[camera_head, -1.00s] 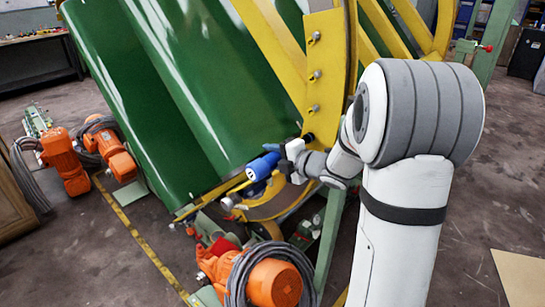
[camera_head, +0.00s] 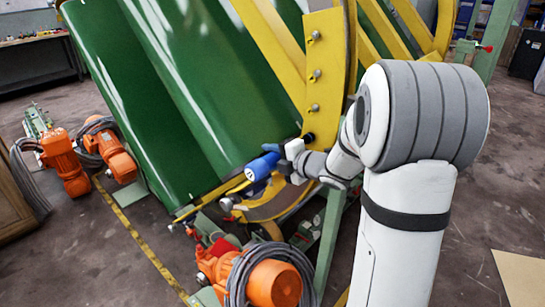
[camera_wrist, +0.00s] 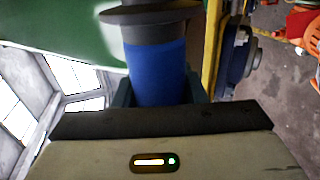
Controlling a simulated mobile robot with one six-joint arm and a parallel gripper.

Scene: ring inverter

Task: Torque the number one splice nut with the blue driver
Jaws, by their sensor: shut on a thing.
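The blue driver (camera_head: 262,167) is held in my gripper (camera_head: 287,160), low beside the yellow ring of the green drum. In the wrist view the blue body of the driver (camera_wrist: 157,72) stands between the two dark fingers of my gripper (camera_wrist: 158,92), which are shut on it. Its dark upper part runs out of the top of that view. Several splice nuts (camera_head: 316,75) run in a line down the yellow splice plate (camera_head: 322,55), above the gripper. I cannot read any number on them. The driver's working tip cannot be made out clearly.
The green drum (camera_head: 190,80) fills the left and middle. A green frame post (camera_head: 331,235) is close under my arm. Floor at right is mostly clear.

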